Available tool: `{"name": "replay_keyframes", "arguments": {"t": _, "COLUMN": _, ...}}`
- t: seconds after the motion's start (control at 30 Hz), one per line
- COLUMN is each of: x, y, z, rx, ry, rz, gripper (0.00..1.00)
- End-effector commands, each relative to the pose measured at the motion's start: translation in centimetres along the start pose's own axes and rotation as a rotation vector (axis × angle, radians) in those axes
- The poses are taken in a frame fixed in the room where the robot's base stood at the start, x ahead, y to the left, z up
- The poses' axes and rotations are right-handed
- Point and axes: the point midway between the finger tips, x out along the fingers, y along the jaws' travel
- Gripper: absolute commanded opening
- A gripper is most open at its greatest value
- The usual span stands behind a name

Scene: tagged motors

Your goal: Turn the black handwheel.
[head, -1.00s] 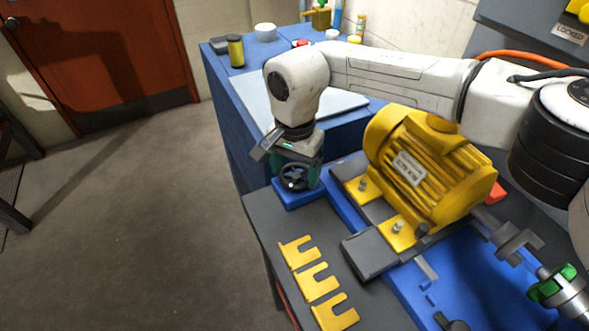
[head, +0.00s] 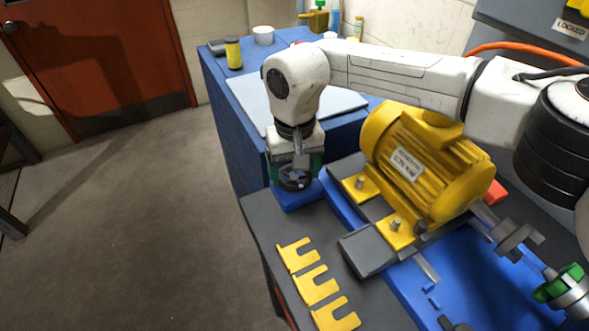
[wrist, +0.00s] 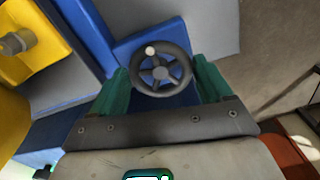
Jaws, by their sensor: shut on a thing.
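The black handwheel (head: 295,177) sits on a blue block (head: 297,197) at the left end of the motor base. It also shows in the wrist view (wrist: 161,73), with a pale knob on its rim and spokes around a hub. My gripper (head: 297,174) is over the handwheel from above. Its two green fingers (wrist: 161,82) stand on opposite sides of the wheel rim and are shut on it. In the head view, the fingers partly hide the wheel's sides.
A yellow motor (head: 425,165) stands just right of my gripper. Several yellow slotted shims (head: 315,287) lie on the grey bench top in front. A green-handled part (head: 558,285) is at the lower right. A light sheet (head: 345,100) lies behind my gripper.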

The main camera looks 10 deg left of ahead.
Motion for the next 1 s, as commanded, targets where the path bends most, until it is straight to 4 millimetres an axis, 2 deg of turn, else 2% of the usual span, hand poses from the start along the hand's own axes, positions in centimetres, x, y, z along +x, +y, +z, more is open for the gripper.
{"name": "replay_keyframes", "arguments": {"t": 0.63, "x": -0.21, "y": 0.06, "z": -0.19, "rx": -0.047, "ry": 0.007, "rz": 0.0, "gripper": 0.48}}
{"name": "replay_keyframes", "arguments": {"t": 0.67, "x": -0.21, "y": 0.06, "z": -0.19, "rx": -0.047, "ry": 0.007, "rz": -0.001, "gripper": 0.82}}
{"name": "replay_keyframes", "arguments": {"t": 0.87, "x": -0.12, "y": 0.04, "z": -0.11, "rx": -0.046, "ry": 0.004, "rz": 0.0, "gripper": 1.0}}
{"name": "replay_keyframes", "arguments": {"t": 1.0, "x": -0.07, "y": 0.03, "z": -0.07, "rx": -0.046, "ry": 0.002, "rz": 0.0, "gripper": 1.0}}
